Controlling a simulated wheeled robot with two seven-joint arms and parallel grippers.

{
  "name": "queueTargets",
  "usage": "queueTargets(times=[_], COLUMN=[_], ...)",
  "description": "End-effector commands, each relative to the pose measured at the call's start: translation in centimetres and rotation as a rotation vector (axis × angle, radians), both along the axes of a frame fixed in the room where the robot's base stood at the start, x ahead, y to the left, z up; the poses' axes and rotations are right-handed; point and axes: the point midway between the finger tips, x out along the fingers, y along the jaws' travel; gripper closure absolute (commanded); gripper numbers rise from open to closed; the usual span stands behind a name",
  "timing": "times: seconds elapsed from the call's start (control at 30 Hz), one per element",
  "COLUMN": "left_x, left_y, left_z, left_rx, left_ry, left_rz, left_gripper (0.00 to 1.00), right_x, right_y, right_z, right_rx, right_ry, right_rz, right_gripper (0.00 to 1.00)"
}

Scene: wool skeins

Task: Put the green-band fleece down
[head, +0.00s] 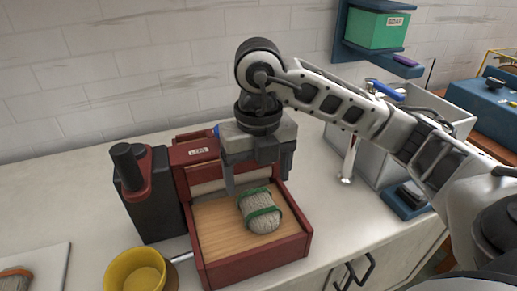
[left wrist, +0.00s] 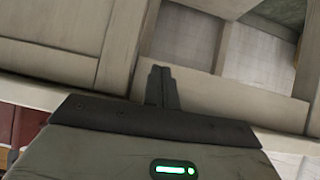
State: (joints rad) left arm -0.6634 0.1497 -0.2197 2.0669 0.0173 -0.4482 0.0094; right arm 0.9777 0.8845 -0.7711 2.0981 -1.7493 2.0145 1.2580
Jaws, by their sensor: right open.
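The green-band fleece (head: 262,218), a pale grey woolly roll with green bands around it, lies on the wooden floor of a red-walled box (head: 306,240) in the head view. My right gripper (head: 258,180) is just above and behind the fleece, pointing down. Its fingers are apart, one to the left and one to the right, and nothing is held between them. My left gripper (left wrist: 162,86) shows only in the left wrist view. Its two fingers are together with nothing visible between them.
A black and red machine (head: 148,195) stands left of the box, with a yellow bowl (head: 135,270) in front. A white board with a brownish item lies far left. A sink (head: 375,155) and a blue scale-like item (head: 407,200) are right.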

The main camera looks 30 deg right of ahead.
Motion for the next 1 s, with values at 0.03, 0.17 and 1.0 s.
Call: queueTargets(times=[0.03,0.17,1.0], left_x=[0.0,-0.1,0.0], left_y=[0.0,0.1,0.3], left_z=[0.6,0.8,0.6], left_rx=[0.001,0.004,0.007], left_ry=[0.000,0.001,0.006], left_rz=[0.001,0.001,0.007], left_gripper=[1.00,1.00,1.00], right_x=[0.1,0.1,0.0], right_y=[-0.1,-0.1,0.0], right_z=[1.7,4.0,6.4], right_rx=[-0.003,-0.003,-0.001], right_ry=[-0.007,-0.004,0.002], right_rz=[-0.002,-0.003,-0.002], right_gripper=[0.19,0.19,0.19])
